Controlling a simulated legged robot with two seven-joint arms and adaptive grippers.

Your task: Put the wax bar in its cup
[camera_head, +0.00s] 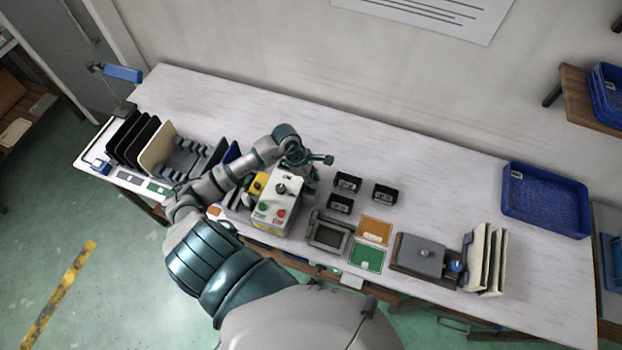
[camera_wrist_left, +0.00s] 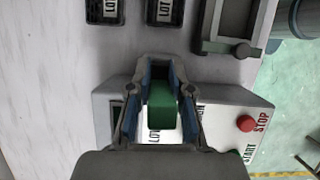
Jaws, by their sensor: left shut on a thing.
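My left gripper (camera_head: 312,160) is over the table, behind the white control box. In the left wrist view its fingers (camera_wrist_left: 160,72) are shut on a green block (camera_wrist_left: 162,105), which looks like the wax bar. The gripper hides most of the bar in the head view. Three small black cups with white labels stand to the right of the gripper: a back left cup (camera_head: 347,183), a right cup (camera_head: 384,194) and a front cup (camera_head: 340,204). Two labelled cups show at the top of the left wrist view (camera_wrist_left: 103,12). My right gripper is not in view.
The control box (camera_head: 281,205) with red and green buttons stands close below the gripper. A grey frame (camera_head: 329,234), orange and green panels (camera_head: 374,230), a grey block with a knob (camera_head: 420,256) and upright panels lie rightward. A blue basket (camera_head: 545,200) is far right. The table's back is clear.

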